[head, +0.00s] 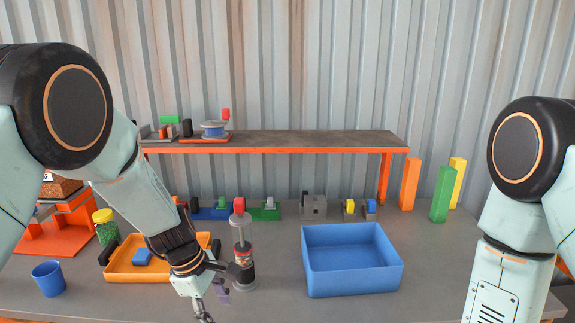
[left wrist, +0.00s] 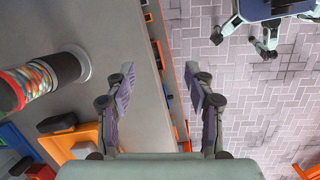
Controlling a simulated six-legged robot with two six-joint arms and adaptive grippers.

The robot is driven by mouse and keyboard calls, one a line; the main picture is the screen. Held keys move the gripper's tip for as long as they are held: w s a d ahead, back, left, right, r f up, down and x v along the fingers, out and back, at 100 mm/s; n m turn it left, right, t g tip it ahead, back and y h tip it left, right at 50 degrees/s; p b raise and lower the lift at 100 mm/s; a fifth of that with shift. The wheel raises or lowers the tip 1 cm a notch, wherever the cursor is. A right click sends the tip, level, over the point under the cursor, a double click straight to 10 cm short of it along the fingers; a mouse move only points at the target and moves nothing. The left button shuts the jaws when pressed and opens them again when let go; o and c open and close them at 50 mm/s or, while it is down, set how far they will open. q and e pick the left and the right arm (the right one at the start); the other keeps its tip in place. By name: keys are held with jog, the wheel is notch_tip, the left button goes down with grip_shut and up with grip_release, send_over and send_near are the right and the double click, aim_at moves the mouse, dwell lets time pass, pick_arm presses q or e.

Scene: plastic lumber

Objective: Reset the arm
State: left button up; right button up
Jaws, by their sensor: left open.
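My left arm comes in from the left in the head view, and its gripper (head: 215,298) hangs low near the front of the table, partly cut off by the bottom of the picture. In the left wrist view the gripper (left wrist: 160,82) is open, with its two fingers apart and nothing between them. The fingers straddle the view of the table's edge. My right arm shows at the right of the head view; its gripper is out of the picture.
The orange tray (head: 122,270) holds a blue block. A blue bin (head: 350,275), a blue cup (head: 48,278) and upright coloured bars (head: 441,195) stand on the table. A shelf (head: 290,142) spans the back.

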pick_arm(q)
jog(key=s+a+f+m+g+y, duration=0.1)
jog(key=s+a+f+m+y, duration=0.2)
jog(key=s+f, duration=0.45)
jog(key=s+a+f+m, duration=0.3)
jog(key=s+a+f, duration=0.25)
jog(key=s, duration=0.35)
jog(key=s+f+m, duration=0.2)
jog(key=s+m, duration=0.7)
jog(key=s, duration=0.9)
pick_arm(e)
jog(key=s+d+f+m+g+h, duration=0.25)
jog(key=s+f, duration=0.25)
jog(key=s, duration=0.4)
jog(key=s+d+f+m+g+h, duration=0.1)
jog(key=s+d+f+g+h, duration=0.2)
jog(key=s, duration=0.6)
jog(key=s+d+f+m+g+h, duration=0.1)
jog(key=s+d+f+m+g, duration=0.15)
jog(key=s+f+g, duration=0.5)
pick_arm(q)
notch_tip(320, 180, down, 10)
jog(key=b, duration=1)
jog(key=shift+d, duration=0.15)
pick_arm(e)
notch_tip(320, 180, down, 8)
jog(key=n+t, duration=0.1)
jog(key=t, duration=0.2)
jog(key=shift+s+d, duration=0.3)
jog(key=shift+d, duration=0.1)
